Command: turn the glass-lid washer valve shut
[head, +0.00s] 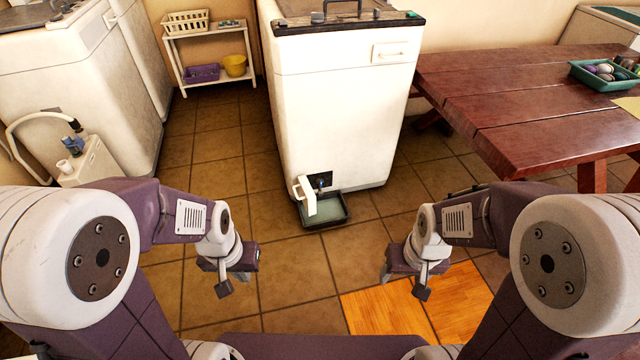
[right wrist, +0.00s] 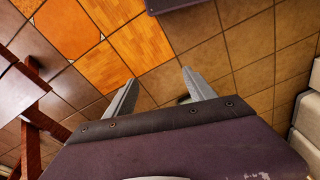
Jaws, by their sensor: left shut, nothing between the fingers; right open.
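A white washer (head: 340,100) with a dark-rimmed top stands at the centre of the head view; I cannot tell whether its lid is glass. Low on its front is a dark valve panel (head: 320,181) with a small blue part and a white spout or hose (head: 306,196), above a dark tray (head: 338,221) on the floor. How the valve is turned is too small to tell. My left gripper (head: 224,289) is shut and empty, nearer me than the tray. My right gripper (head: 421,292) is empty, and the right wrist view shows its fingers (right wrist: 160,92) apart. Neither touches the washer.
Another white machine (head: 75,70) stands at left, with a hose and a white box (head: 92,163) carrying blue parts. A shelf (head: 208,51) stands behind. A red-brown wooden table (head: 530,100) with a green tray (head: 590,82) is at right.

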